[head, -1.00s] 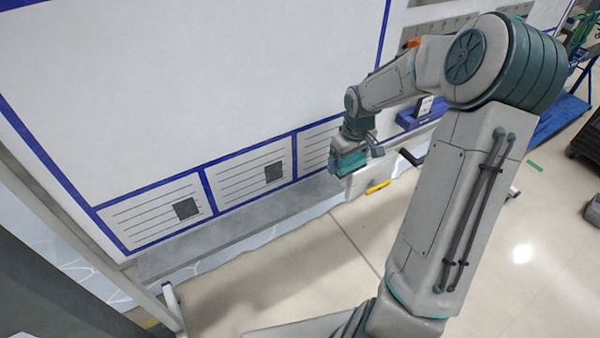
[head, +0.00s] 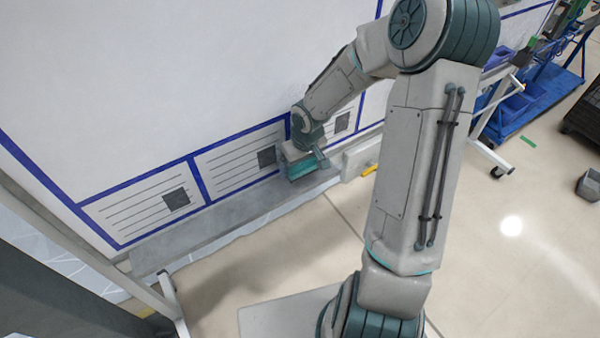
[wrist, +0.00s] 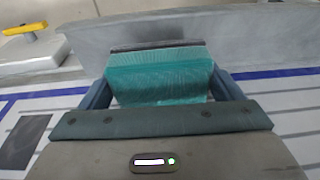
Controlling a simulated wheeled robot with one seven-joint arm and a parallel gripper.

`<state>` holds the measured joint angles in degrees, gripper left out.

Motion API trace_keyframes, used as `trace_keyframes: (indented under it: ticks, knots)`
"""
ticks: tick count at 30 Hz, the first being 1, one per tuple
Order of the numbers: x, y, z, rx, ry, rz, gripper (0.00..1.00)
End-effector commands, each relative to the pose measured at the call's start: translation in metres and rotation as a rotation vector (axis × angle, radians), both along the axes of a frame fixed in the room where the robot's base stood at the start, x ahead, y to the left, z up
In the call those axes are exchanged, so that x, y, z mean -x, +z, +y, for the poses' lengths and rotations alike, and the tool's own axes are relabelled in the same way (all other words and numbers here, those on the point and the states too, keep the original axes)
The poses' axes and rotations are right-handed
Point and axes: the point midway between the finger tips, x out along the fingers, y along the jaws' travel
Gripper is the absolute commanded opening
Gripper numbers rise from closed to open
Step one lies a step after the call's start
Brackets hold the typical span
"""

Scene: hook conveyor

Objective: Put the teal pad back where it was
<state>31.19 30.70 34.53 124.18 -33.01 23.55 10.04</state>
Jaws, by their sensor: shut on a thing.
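The teal pad (wrist: 160,75) is a block with a teal body and a dark strip along its far edge in the wrist view. My gripper (wrist: 155,88) is shut on it, with one finger on each side. In the head view the teal pad (head: 300,168) shows under my gripper (head: 302,160), close to the whiteboard's lower part and over or at the grey ledge (head: 225,215). I cannot tell whether the pad touches the ledge.
The whiteboard (head: 180,80) has blue lines and printed panels with dark squares. A yellow-handled thing (head: 370,170) lies right of my gripper. A blue wheeled cart (head: 525,100) stands at the far right. The ledge left of the pad is bare.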

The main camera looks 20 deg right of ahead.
Motion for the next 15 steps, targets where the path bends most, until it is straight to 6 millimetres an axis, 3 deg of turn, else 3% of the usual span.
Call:
trace_keyframes:
  ticks: [7, 15]
  knots:
    - [0.001, -0.034, 0.001, 0.0, 0.002, 0.003, 0.53]
    - [0.0, -0.039, 0.001, 0.0, 0.001, 0.0, 0.53]
